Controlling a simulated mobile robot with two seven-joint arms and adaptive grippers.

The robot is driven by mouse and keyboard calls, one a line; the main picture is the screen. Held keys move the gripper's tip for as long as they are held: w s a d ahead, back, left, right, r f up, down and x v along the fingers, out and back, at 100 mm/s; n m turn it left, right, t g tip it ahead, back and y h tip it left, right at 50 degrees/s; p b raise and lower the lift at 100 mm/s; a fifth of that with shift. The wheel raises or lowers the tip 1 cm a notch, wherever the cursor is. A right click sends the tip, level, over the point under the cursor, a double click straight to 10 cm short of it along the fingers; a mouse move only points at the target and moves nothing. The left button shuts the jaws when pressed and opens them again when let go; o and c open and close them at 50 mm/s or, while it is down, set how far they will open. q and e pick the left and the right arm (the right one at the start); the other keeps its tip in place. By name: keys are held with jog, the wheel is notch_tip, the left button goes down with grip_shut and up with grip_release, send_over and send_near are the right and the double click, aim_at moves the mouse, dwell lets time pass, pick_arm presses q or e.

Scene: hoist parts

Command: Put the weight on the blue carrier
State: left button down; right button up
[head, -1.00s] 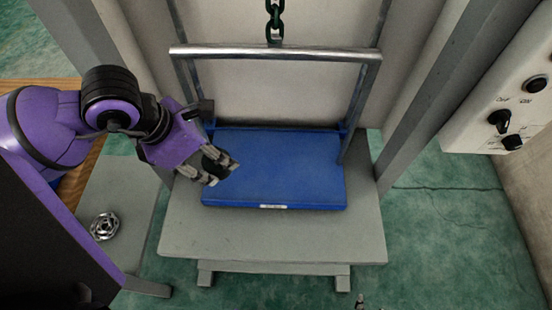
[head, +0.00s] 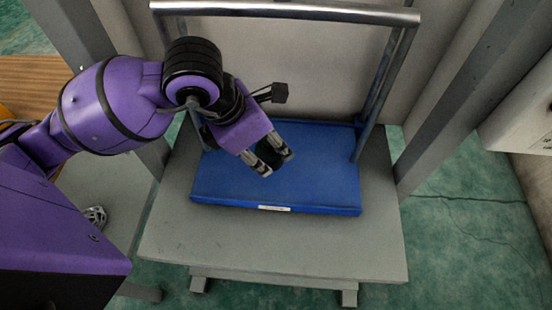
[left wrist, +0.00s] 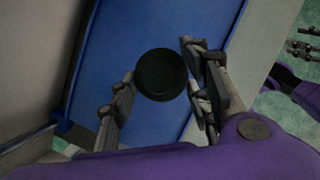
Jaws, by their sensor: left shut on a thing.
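The blue carrier (head: 300,185) is a flat blue platform with a grey metal frame, resting on a grey stand. My left gripper (head: 270,160) is over the carrier's middle, pointing down and to the right. It is shut on the weight (head: 277,147), a small dark piece mostly hidden by the fingers. In the left wrist view the weight (left wrist: 161,74) is a round black disc between the fingers, with the blue carrier (left wrist: 120,35) behind it. I cannot tell whether the weight touches the carrier. At the right edge of that view are fingers, seemingly of my right gripper (left wrist: 304,40).
The frame's top bar (head: 285,10) spans above the carrier, with side bars going down to it. Grey posts (head: 460,95) stand on both sides. A silver metal part (head: 96,216) lies on a grey surface at left. The stand's front (head: 270,245) is bare.

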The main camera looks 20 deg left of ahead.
aim_at(263, 146)
pick_arm(q)
jog(key=shift+w+d+f, duration=0.6)
jog(key=shift+f, duration=0.2)
jog(key=shift+w+d+f, duration=0.15)
jog(key=shift+f, duration=1.6)
pick_arm(e)
jog(key=shift+s+f, duration=0.25)
jog(key=shift+s, duration=0.15)
pick_arm(q)
jog(key=c, duration=0.9)
grip_release()
jog(key=shift+f, duration=0.1)
jog(key=shift+c, duration=0.2)
jog(key=v, duration=0.9)
jog(key=p+v, duration=0.2)
jog(key=v, duration=0.1)
pick_arm(e)
jog(key=shift+d+r, duration=0.25)
jog(key=shift+r, duration=0.85)
